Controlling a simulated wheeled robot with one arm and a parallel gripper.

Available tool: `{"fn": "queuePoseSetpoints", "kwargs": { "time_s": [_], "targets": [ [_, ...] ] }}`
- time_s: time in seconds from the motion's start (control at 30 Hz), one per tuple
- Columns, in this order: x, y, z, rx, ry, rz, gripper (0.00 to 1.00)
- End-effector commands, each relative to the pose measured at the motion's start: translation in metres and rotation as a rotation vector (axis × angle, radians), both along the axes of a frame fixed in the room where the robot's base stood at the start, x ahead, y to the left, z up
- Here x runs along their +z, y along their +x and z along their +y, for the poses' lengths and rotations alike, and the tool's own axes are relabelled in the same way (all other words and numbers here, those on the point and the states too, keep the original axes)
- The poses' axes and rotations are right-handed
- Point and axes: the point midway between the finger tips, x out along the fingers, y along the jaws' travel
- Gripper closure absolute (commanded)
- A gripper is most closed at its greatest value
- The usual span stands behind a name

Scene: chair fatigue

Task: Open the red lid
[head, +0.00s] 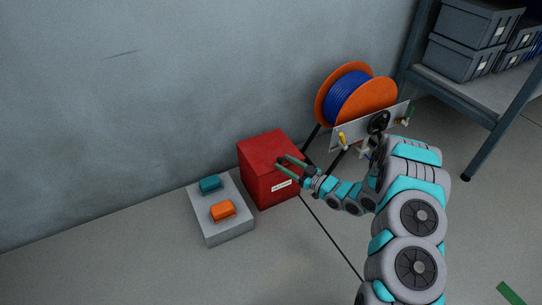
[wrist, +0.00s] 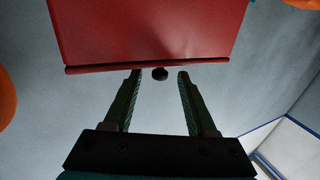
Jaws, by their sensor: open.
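The red box (head: 262,182) stands on the floor against the wall, with a white label on its front. Its red lid (head: 263,145) forms the top and looks shut. In the wrist view a red panel (wrist: 150,30) fills the top, with a lip along its lower edge. A small dark knob (wrist: 160,73) shows just below that lip. My gripper (head: 284,159) is at the box's upper front right. In the wrist view its two green fingers are open, one on each side of the knob, with gaps between. I cannot tell whether the fingertips touch the red panel.
A grey block (head: 228,229) with a teal piece (head: 210,183) and an orange piece (head: 223,211) sits left of the box. An orange reel with blue cable (head: 350,97) and a panel (head: 347,140) stand behind right. A shelf (head: 460,82) holds grey bins. Floor at front left is clear.

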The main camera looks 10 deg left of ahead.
Motion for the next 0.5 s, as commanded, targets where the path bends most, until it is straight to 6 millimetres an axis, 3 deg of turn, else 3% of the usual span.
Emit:
{"fn": "queuePoseSetpoints", "kwargs": {
  "time_s": [0.23, 0.5],
  "targets": [
    [-0.002, 0.018, 0.032, 0.003, -0.002, 0.002, 0.43],
    [-0.001, 0.032, 0.050, 0.000, -0.001, 0.002, 0.43]
  ]
}}
